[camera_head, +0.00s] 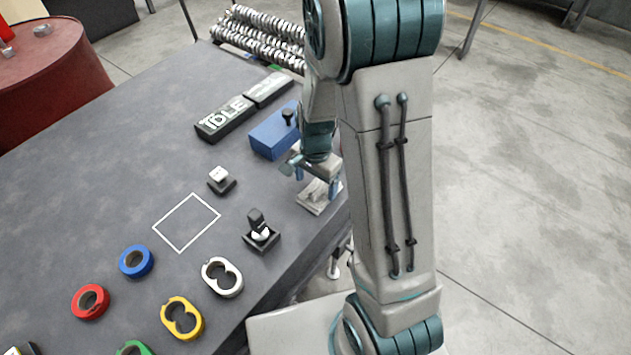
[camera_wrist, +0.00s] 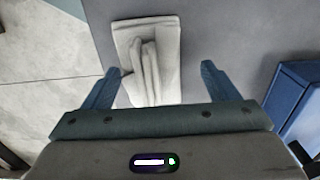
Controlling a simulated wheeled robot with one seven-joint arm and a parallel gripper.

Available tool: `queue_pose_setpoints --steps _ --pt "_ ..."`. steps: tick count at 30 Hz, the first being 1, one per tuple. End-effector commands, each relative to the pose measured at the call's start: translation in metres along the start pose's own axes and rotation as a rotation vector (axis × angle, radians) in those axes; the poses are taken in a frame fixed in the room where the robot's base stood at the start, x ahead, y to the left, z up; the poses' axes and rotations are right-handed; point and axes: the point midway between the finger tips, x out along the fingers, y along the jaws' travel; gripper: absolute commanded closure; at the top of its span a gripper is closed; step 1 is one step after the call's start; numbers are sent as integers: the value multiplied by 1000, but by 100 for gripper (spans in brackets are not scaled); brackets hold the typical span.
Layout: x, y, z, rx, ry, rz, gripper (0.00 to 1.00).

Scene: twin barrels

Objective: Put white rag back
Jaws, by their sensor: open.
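The white rag (camera_wrist: 150,50) lies folded on the grey table, near its edge. In the wrist view it sits between and beyond my two fingers, with its near end close to the palm. In the head view the rag (camera_head: 318,198) shows at the table's right edge, partly hidden under my gripper (camera_head: 313,178). My gripper (camera_wrist: 158,85) is open and above the rag, with a finger on either side. I cannot tell how high the fingertips are above the table.
A blue box (camera_head: 272,135) with a black knob stands close beside my gripper; it also shows at right in the wrist view (camera_wrist: 300,105). A black IDLE sign (camera_head: 226,118) stands behind it. A small black holder (camera_head: 261,235) and several coloured rings lie nearer. A red barrel (camera_head: 50,85) is far left.

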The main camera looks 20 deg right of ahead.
Motion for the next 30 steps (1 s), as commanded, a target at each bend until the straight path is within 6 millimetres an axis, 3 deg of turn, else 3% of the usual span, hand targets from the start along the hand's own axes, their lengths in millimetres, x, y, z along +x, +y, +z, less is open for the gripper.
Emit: queue_pose_setpoints --steps 12,23,30 --pt "-87 -1 0 0 4 -6 19" --pt "-122 4 3 -36 4 -12 19" --pt "-155 32 25 -279 38 -69 19"
